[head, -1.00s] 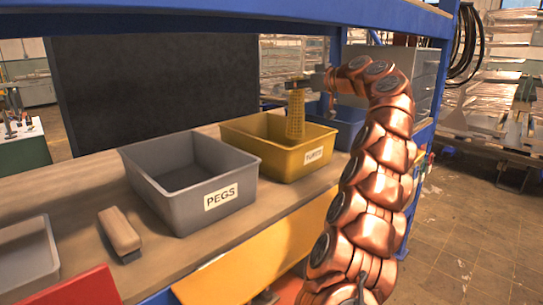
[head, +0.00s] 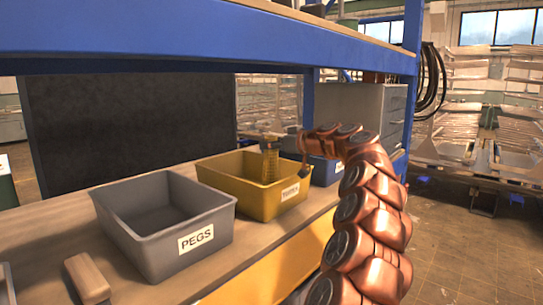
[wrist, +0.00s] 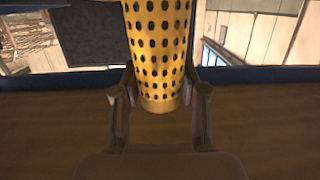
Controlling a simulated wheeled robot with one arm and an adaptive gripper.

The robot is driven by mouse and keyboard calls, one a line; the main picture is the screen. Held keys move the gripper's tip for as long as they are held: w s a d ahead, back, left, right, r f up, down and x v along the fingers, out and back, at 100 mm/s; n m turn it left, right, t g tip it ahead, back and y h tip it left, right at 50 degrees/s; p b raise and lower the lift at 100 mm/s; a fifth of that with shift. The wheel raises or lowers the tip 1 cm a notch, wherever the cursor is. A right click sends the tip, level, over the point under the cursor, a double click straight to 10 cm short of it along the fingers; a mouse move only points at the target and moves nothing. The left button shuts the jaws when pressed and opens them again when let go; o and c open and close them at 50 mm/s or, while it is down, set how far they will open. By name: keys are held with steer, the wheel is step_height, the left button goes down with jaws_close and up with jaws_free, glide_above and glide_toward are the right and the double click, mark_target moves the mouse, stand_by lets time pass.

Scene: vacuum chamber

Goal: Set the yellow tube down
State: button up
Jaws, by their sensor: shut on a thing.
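The yellow tube (wrist: 158,50) is a perforated cylinder with dark round holes. In the wrist view it stands between the two fingers of my gripper (wrist: 158,100), which is shut on it near one end. Whether the tube touches the bin's floor is hidden by the bin's front wall.
A grey bin (head: 145,236) labelled PEGS stands left of the yellow bin, and a blue bin (head: 326,172) stands to its right. A brush-like block (head: 88,277) lies on the bench at front left. A blue shelf beam (head: 200,50) runs above the bench.

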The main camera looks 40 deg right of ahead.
steer(key=shift+f, duration=1.85)
steer(key=o, duration=1.1)
steer(key=shift+r+p, duration=0.25)
steer(key=shift+p, duration=0.1)
steer(key=b, duration=0.4)
glide_toward(277, 154)
steer(key=shift+a+f, duration=0.15)
